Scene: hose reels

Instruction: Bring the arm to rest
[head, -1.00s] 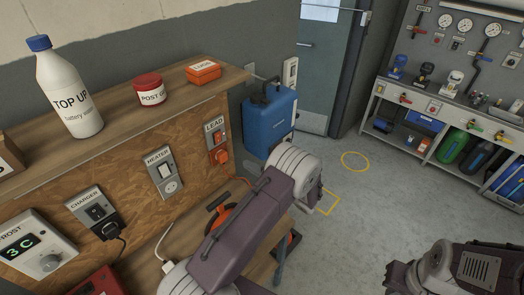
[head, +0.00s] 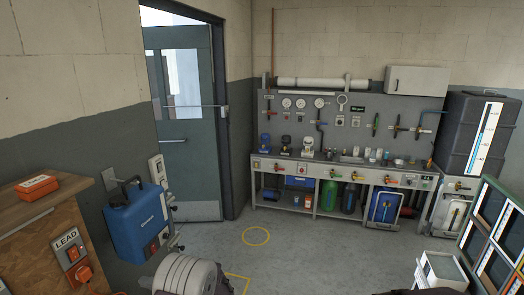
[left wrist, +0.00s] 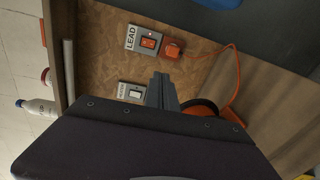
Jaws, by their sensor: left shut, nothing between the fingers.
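My left gripper (left wrist: 162,88) shows in the left wrist view, with its fingers shut and nothing between them. It is in front of the wooden board (left wrist: 200,22) that carries the LEAD switch and plug (left wrist: 149,42) and a second, white switch (left wrist: 134,92). An orange reel (left wrist: 203,106) with an orange cord shows partly behind the fingers. In the head view, only a pale link of my left arm shows at the bottom; I cannot make out the fingers there. My right gripper is not in view.
A blue container (head: 137,222) hangs beside the wooden bench (head: 40,240), which bears an orange box (head: 37,187). A grey workbench (head: 340,178) with gauges above stands at the back. A dark tank (head: 478,135) stands at right. The floor between is clear.

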